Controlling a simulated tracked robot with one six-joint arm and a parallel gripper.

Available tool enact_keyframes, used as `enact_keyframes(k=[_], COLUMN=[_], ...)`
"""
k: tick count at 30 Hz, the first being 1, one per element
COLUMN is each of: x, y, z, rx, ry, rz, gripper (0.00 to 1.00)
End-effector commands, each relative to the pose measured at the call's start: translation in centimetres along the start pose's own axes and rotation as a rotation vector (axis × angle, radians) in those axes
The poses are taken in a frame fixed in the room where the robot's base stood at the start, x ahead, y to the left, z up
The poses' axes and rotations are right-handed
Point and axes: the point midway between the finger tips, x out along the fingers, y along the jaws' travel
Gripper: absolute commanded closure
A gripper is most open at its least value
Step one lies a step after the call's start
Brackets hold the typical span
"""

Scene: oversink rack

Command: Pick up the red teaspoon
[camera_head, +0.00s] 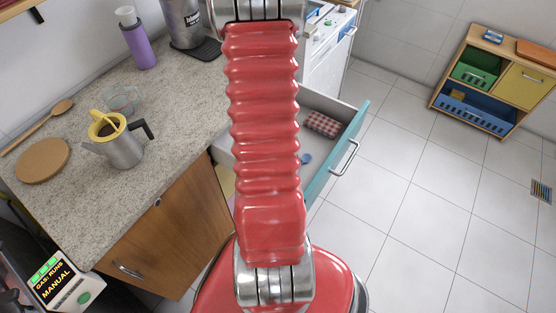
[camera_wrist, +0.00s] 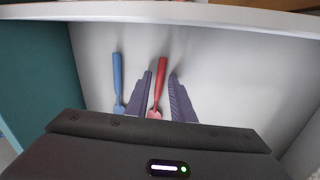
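The red teaspoon (camera_wrist: 159,82) lies on the white floor of the open drawer (camera_wrist: 98,48) in the wrist view. Its handle points to the picture's top and its bowl is near my gripper's body. My gripper (camera_wrist: 162,76) is open, with one purple finger on each side of the red spoon. I cannot tell whether the fingers touch it or how high they are. In the head view the drawer (camera_head: 336,110) stands out from the counter. My red arm hides the gripper and the red spoon there.
A blue spoon (camera_wrist: 118,80) lies left of the fingers in the drawer. A red checked cloth (camera_head: 322,124) lies at the drawer's far end. The counter (camera_head: 180,100) holds a metal pot (camera_head: 122,152), a glass and a purple bottle (camera_head: 138,40). The tiled floor (camera_head: 410,210) at right is clear.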

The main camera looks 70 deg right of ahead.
Motion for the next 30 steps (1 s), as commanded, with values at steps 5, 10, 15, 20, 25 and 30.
enact_keyframes(k=[5, 10, 15, 20, 25, 30], x=[0.01, 0.01, 0.00, 0.00, -0.01, -0.27], y=[0.01, 0.01, 0.00, 0.00, 0.00, 0.01], z=[-0.01, -0.01, -0.01, 0.00, -0.01, -0.03], rx=[0.000, 0.000, 0.000, 0.000, 0.000, 0.000], ry=[0.000, 0.000, 0.000, 0.000, 0.000, 0.001], rz=[0.000, 0.000, 0.000, 0.000, 0.000, -0.001], gripper=[0.78, 0.87, 0.99, 1.00, 1.00, 1.00])
